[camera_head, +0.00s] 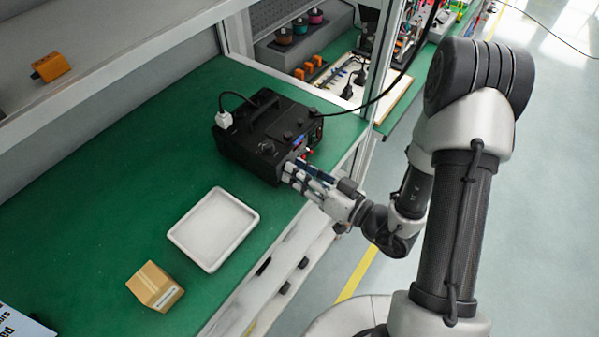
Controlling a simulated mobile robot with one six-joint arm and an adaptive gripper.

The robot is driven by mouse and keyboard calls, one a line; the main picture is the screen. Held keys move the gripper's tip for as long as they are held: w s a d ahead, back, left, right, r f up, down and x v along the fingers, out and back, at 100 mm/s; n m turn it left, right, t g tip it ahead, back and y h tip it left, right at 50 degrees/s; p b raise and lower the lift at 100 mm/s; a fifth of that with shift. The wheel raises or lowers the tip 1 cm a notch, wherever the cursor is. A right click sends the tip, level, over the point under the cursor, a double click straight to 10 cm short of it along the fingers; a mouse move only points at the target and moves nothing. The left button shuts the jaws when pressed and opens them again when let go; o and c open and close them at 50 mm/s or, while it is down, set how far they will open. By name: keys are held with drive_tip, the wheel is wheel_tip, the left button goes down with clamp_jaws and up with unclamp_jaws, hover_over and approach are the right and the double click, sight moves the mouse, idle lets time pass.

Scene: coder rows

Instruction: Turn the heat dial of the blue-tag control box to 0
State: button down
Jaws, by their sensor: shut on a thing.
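The control box (248,135) is black and stands on the green bench at the back right, with a handle on top and a white plug at its left. A small blue patch (299,141) shows on its right-hand front side, with small red spots near it. My gripper (290,170) is at the front face of this box, shut on a part there that looks like the heat dial. The dial itself and its scale are hidden behind the fingers, so I cannot read its setting.
A white tray (177,235) and a cardboard box (154,287) stand on the green bench (95,215) at the front left. An orange block (50,67) sits on the upper shelf. A black cable runs from the control box past the shelf post. Bare bench lies left of the box.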

drive_tip(key=c, duration=1.3)
unclamp_jaws()
drive_tip(key=shift+c, duration=0.2)
drive_tip(key=shift+m, duration=0.3)
